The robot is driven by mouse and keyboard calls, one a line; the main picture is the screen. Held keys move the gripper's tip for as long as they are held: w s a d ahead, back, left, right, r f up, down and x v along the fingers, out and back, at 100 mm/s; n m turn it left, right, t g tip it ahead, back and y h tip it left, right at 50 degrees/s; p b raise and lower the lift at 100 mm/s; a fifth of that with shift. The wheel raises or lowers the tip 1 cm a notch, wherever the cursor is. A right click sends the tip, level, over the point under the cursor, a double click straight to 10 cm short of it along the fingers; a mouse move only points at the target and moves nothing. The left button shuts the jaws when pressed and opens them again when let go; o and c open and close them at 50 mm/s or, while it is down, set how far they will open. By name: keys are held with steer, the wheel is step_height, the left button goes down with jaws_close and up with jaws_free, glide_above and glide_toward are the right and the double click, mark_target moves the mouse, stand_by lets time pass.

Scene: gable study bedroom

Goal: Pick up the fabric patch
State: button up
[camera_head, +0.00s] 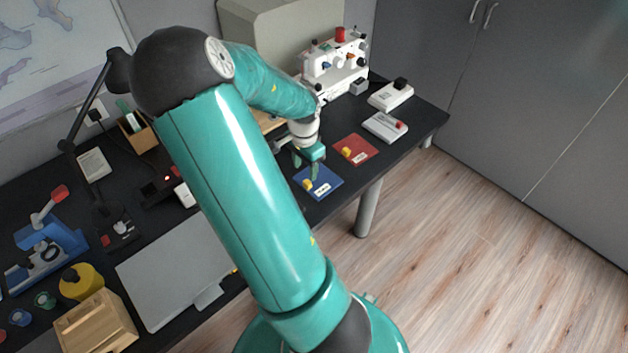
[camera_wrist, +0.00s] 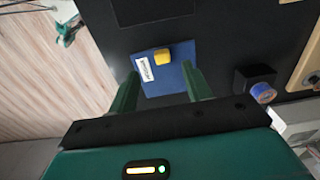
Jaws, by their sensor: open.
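A flat blue fabric patch (camera_head: 331,180) lies on the black desk, with a small yellow block (camera_head: 308,185) and a white label on it. A similar red patch (camera_head: 363,143) with its own yellow piece and label lies beyond it. My gripper (camera_head: 306,167) is above the blue patch with its fingers apart and nothing between them. In the wrist view the blue patch (camera_wrist: 165,80) shows between and beyond the fingertips (camera_wrist: 158,72), its yellow block (camera_wrist: 163,57) near the middle. I cannot tell the height of the fingertips above it.
A white sewing machine (camera_head: 335,62) stands behind the patches, with two white boxes (camera_head: 385,126) to the right. A grey board (camera_head: 180,270) and a wooden box (camera_head: 95,322) are on the left. In the wrist view a blue spool (camera_wrist: 263,93) sits right of the fingers.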

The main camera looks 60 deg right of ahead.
mark_target(305, 183)
step_height(305, 183, down, 7)
steer(key=shift+w+d+f, duration=0.1)
steer(key=shift+f, duration=0.1)
jaws_close()
stand_by(0.3)
steer(key=shift+r, duration=0.15)
steer(key=shift+r, duration=0.5)
steer(key=s+a+r, duration=0.5)
steer(key=s+r, duration=0.6)
steer(key=s, duration=0.2)
steer(key=shift+r, duration=0.4)
